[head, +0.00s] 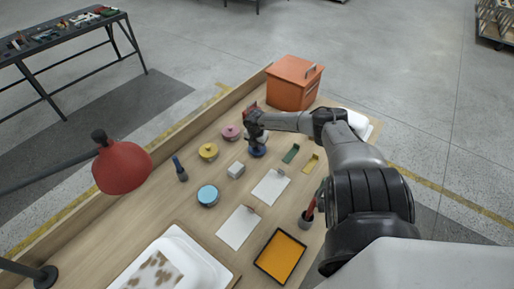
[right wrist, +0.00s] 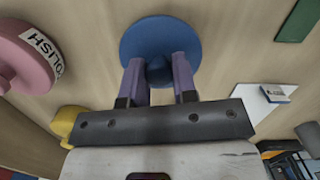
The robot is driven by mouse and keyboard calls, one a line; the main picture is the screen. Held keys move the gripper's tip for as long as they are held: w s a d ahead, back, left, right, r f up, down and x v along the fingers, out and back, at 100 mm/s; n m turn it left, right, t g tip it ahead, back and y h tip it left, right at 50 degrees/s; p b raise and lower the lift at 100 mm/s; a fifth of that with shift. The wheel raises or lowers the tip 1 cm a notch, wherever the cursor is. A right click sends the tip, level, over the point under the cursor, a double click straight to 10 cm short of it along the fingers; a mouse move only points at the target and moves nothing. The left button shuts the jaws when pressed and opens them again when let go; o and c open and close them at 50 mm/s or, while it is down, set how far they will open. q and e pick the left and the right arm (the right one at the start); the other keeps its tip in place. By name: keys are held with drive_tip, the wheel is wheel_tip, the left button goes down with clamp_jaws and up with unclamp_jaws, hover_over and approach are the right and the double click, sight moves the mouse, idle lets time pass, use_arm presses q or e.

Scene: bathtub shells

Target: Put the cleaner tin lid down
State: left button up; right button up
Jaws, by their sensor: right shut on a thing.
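The dark blue round lid (head: 257,152), which I take for the cleaner tin lid, is under my right gripper (head: 256,141). In the right wrist view the lid (right wrist: 160,35) shows as a flat blue disc with a round knob. The two fingers of the right gripper (right wrist: 158,75) are shut on that knob. I cannot tell whether the lid touches the bench. An open round tin (head: 208,195) with a light blue top stands nearer, to the left of the lid. My left gripper is not in view.
A pink tin (head: 231,132), labelled POLISH in the right wrist view, and a yellow tin (head: 208,151) stand left of the lid. An orange box (head: 293,84) stands behind.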

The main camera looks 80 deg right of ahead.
sight(256, 150)
drive_tip(key=shift+f, duration=0.65)
drive_tip(key=o, duration=0.9)
drive_tip(key=shift+f, duration=0.1)
wheel_tip(256, 150, up, 12)
drive_tip(key=a+p, duration=0.1)
drive_tip(key=p, duration=0.4)
drive_tip(key=shift+w+a, duration=0.2)
drive_tip(key=shift+w, duration=0.05)
